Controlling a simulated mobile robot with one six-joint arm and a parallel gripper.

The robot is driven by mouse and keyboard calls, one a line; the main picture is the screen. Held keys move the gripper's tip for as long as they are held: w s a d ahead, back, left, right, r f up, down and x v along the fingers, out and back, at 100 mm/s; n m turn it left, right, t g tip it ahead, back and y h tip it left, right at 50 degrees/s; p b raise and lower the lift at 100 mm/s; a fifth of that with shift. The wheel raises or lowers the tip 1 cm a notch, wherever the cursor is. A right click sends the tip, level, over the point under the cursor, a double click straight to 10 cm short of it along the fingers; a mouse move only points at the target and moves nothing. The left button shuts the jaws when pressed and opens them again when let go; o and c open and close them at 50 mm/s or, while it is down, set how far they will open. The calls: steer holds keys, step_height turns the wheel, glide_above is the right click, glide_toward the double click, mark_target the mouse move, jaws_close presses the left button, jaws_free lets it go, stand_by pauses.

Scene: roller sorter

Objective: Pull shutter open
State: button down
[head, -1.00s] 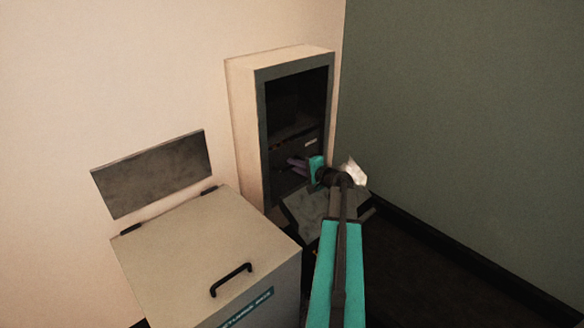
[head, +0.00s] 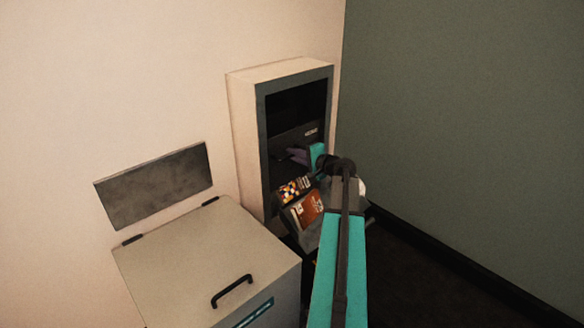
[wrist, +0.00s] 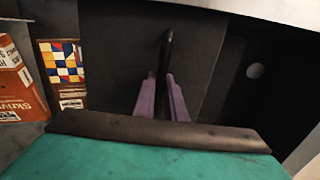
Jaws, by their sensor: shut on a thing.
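The dark grey shutter (head: 292,138) sits in the opening of a tall cabinet (head: 245,150) against the wall, with a small pale label near its right side. It fills the middle of the wrist view (wrist: 118,45). A thin dark handle (wrist: 167,50) sticks out from it. My gripper (head: 297,155) is at the shutter's front, its purple fingers shut around the handle in the wrist view (wrist: 161,95). Below the shutter, a checkered book (head: 290,190) and an orange book (head: 306,210) show in the opening. My arm hides part of the cabinet's lower right.
A beige bin (head: 205,255) with a black lid handle stands in front and left of the cabinet. A grey plate (head: 153,186) is on the wall above it. A green wall (head: 460,130) bounds the right. Dark floor (head: 420,275) is clear at right.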

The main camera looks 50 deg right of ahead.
mark_target(294, 130)
steer(key=r, duration=0.3)
steer(key=r+p, duration=0.1)
steer(key=r, duration=0.3)
steer(key=r+p, duration=0.1)
steer(key=r, duration=0.2)
steer(key=shift+w+d+r, duration=0.1)
steer(key=shift+d+r, duration=0.15)
steer(key=shift+r, duration=0.1)
steer(key=c, duration=1.8)
jaws_free()
steer(key=shift+f, duration=0.1)
steer(key=shift+a, duration=0.1)
steer(key=v, duration=1.3)
steer(key=shift+s, duration=0.4)
